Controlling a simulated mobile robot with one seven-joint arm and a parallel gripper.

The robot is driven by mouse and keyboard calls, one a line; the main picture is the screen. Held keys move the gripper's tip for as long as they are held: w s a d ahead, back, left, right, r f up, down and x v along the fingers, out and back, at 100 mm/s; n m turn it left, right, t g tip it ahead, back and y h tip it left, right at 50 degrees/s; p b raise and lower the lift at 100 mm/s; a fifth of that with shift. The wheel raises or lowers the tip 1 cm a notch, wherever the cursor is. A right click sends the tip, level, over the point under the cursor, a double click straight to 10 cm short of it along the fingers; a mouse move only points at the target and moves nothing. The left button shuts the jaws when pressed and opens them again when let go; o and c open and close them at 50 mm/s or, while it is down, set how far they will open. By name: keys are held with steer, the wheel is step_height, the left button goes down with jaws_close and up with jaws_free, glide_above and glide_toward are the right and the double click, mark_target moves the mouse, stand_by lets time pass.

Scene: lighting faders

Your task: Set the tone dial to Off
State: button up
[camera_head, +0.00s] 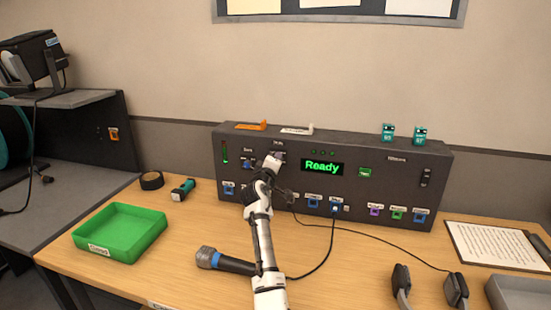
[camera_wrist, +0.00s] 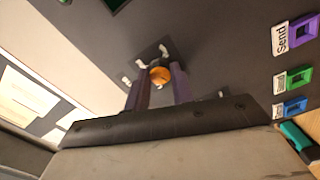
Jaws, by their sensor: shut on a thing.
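The tone dial (camera_wrist: 160,74) is a small orange round knob on the dark face of the console. Small white labels sit around it, too small to read. In the wrist view my gripper (camera_wrist: 162,88) has its two dark fingers on either side of the dial, shut on it. In the head view my gripper (camera_head: 273,161) is against the upper left part of the console (camera_head: 400,185) and hides the dial. Which label the dial points at cannot be told.
A lit green display reading Ready (camera_head: 322,167) is just right of my gripper. Several colored sockets run along the console's lower edge. A microphone (camera_head: 225,261), a green tray (camera_head: 121,232) and headphones (camera_head: 455,288) lie on the table. A cable crosses the front right.

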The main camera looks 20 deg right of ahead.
steer(key=shift+n+p, duration=1)
steer(key=shift+n, duration=1)
steer(key=o, duration=1)
steer(key=b+v, duration=0.3)
steer(key=v, duration=1)
steer(key=shift+s+a, duration=0.25)
steer(key=shift+s, duration=0.05)
steer(key=shift+a, duration=0.1)
